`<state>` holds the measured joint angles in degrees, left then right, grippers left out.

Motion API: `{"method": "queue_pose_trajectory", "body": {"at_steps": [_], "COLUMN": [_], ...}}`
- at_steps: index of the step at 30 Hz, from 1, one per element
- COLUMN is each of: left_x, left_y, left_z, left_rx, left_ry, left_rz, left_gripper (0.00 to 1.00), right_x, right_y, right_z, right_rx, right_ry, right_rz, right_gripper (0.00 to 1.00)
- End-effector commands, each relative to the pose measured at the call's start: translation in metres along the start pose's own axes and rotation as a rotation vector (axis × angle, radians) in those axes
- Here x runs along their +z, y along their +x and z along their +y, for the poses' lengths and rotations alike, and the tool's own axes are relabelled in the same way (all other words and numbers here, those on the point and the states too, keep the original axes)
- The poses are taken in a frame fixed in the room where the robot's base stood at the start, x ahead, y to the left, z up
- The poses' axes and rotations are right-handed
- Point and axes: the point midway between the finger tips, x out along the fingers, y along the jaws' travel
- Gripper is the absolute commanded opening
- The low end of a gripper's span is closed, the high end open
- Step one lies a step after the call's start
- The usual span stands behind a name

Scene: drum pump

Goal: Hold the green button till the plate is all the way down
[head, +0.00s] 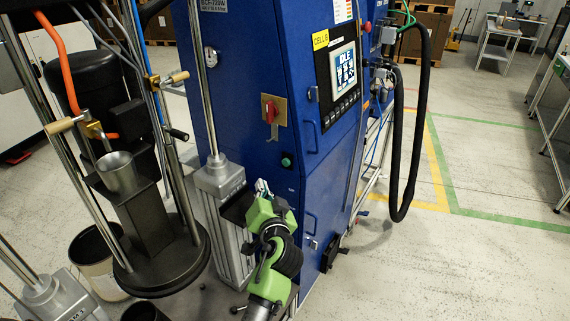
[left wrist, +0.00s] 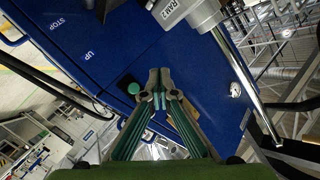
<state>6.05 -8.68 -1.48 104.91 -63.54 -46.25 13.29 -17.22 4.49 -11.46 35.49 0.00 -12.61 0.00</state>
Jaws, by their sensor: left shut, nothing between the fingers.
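The green button (head: 286,161) is a small round knob on the front of the blue cabinet (head: 255,80). In the left wrist view the button (left wrist: 134,88) is just left of the fingertips. My left gripper (head: 262,187) is shut and empty, below and left of the button in the head view. In the left wrist view its fingertips (left wrist: 159,78) appear apart from the button; the exact gap is hard to judge. The round black plate (head: 165,272) hangs on the ram frame at the left, above an open drum (head: 97,270). My right gripper is out of view.
A red rotary switch (head: 270,110) and a screen panel (head: 343,68) are on the cabinet. Steel ram columns (head: 207,85) stand left of it. A black hose (head: 420,120) hangs at the right. The right floor is mostly clear.

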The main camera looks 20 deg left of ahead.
Motion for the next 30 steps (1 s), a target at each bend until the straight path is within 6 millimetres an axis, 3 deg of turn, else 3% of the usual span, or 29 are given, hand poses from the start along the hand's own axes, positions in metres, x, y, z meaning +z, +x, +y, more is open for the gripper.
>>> {"method": "queue_pose_trajectory", "body": {"at_steps": [18, 30], "left_x": [-0.036, -0.043], "left_y": [0.052, 0.059], "left_z": [0.04, 0.043], "left_rx": [0.0, 0.0], "left_ry": [-0.001, 0.0], "left_rz": [0.001, 0.0], "left_gripper": [0.0, 0.0], "right_x": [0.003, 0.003], "right_y": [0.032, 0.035], "right_z": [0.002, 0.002], "right_rx": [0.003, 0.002], "right_ry": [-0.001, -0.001], "right_rz": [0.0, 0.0], "right_gripper": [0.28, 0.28]}}
